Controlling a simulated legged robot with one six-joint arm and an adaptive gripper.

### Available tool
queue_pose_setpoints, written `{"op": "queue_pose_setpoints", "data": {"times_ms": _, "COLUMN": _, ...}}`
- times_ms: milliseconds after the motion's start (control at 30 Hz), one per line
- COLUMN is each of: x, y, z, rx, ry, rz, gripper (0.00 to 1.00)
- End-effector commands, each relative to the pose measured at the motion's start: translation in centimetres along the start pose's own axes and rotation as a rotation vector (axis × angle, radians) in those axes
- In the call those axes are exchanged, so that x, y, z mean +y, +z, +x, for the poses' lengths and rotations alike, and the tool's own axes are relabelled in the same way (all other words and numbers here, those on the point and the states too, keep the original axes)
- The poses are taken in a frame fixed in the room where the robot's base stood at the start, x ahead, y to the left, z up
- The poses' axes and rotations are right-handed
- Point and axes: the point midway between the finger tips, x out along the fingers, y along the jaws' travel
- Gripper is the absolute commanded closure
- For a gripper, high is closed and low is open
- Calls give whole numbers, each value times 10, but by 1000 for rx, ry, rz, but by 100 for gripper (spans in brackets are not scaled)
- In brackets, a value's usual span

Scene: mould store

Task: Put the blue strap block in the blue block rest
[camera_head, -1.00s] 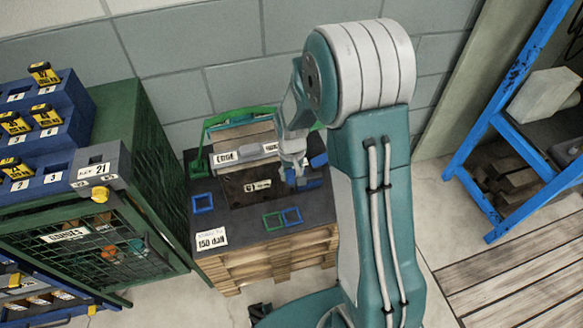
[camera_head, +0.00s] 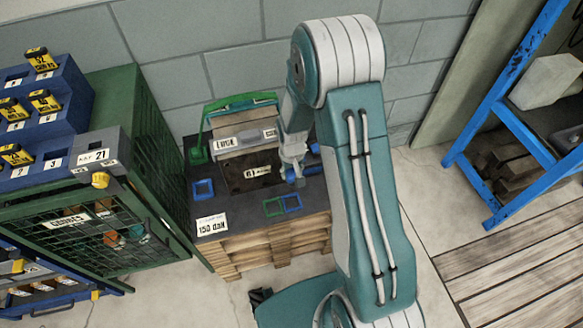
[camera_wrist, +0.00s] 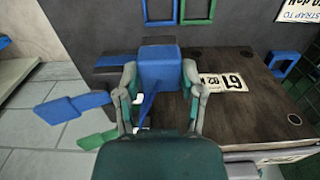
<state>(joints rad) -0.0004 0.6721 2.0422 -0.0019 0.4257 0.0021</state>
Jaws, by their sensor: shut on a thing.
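My gripper (camera_wrist: 160,76) is shut on the blue strap block (camera_wrist: 160,67), with a finger on each side in the wrist view. A blue square frame (camera_wrist: 159,11) and a green square frame (camera_wrist: 198,10) lie side by side beyond the block. This pair also shows in the head view, blue (camera_head: 291,203) and green (camera_head: 273,207), just in front of my gripper (camera_head: 297,181). Another blue square frame (camera_head: 203,189) lies at the left of the dark pallet top; it shows at right in the wrist view (camera_wrist: 283,63). Which blue frame is the block rest is unclear. The block's underside is hidden.
A dark-topped wooden pallet (camera_head: 275,245) carries a mould with a green bar (camera_head: 240,98). A green mesh cabinet (camera_head: 140,130) stands at left. A blue rack (camera_head: 490,110) stands at right. Blue (camera_wrist: 72,108) and green (camera_wrist: 98,140) flat pieces show left in the wrist view.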

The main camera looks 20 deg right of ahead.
Motion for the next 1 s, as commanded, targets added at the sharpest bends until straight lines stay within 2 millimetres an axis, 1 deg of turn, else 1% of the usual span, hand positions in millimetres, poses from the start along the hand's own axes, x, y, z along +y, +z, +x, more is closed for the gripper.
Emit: {"op": "queue_pose_setpoints", "data": {"times_ms": 1000, "x": 0, "y": 0, "z": 70, "rx": -2, "ry": 0, "rz": 0, "gripper": 91}}
